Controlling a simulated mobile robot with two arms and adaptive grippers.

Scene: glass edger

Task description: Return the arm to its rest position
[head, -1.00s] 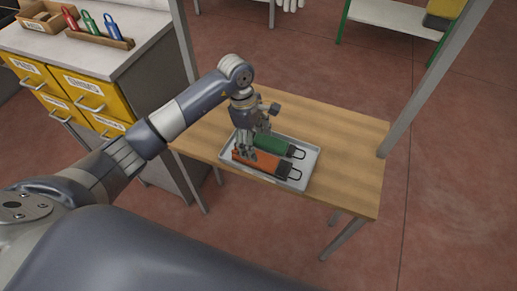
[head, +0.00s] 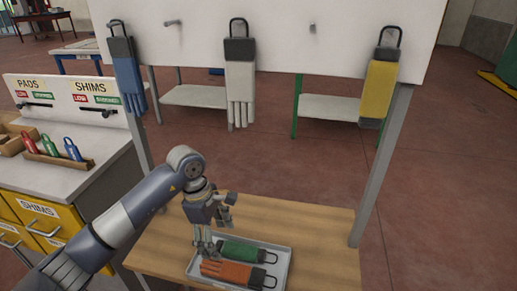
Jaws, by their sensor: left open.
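My left gripper (head: 213,236) is open, pointing down over the left part of a grey tray (head: 284,266) on the wooden table. In the tray lie a green glove (head: 238,250) and an orange glove (head: 228,271), each with a dark cuff and a wire loop at the right end. The gripper's fingers hide a little of the tray's left side. I cannot tell how high the fingertips are above the gloves. My right gripper is out of view.
A white board (head: 280,50) stands behind the table (head: 325,225) on grey posts. A cabinet (head: 85,185) stands left. The table's right side is clear.

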